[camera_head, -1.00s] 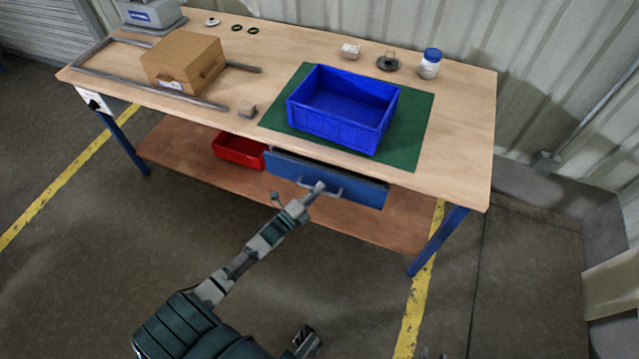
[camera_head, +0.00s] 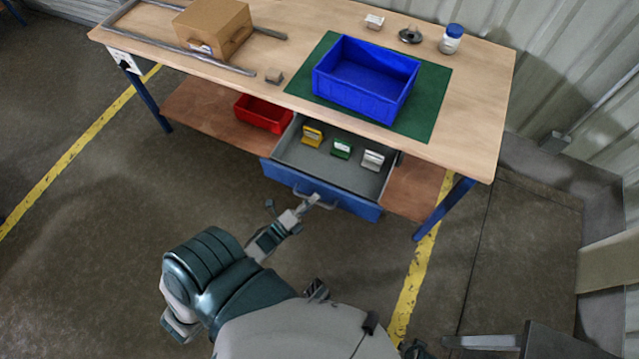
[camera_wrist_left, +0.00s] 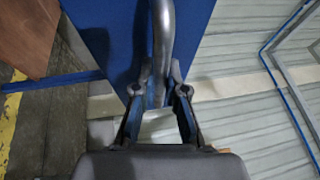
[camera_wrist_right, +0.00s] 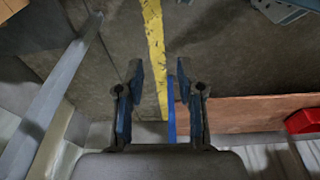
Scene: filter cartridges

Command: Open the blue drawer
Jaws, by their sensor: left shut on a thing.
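The blue drawer (camera_head: 322,190) under the workbench stands pulled out in the head view, its grey inside showing. In it stand a yellow cartridge (camera_head: 312,136), a green cartridge (camera_head: 341,148) and a white cartridge (camera_head: 372,160). My left gripper (camera_head: 312,200) is at the drawer's front and shut on its handle. The left wrist view shows the grey bar of the handle (camera_wrist_left: 163,45) between the fingers (camera_wrist_left: 160,92), with the blue drawer front behind. My right gripper (camera_wrist_right: 158,85) is open and empty in the right wrist view, away from the drawer.
A blue bin (camera_head: 365,82) stands on a green mat (camera_head: 432,105) on the workbench (camera_head: 480,120). A cardboard box (camera_head: 212,28) and a white jar with a blue lid (camera_head: 451,40) are also on top. A red bin (camera_head: 263,113) is on the lower shelf left of the drawer.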

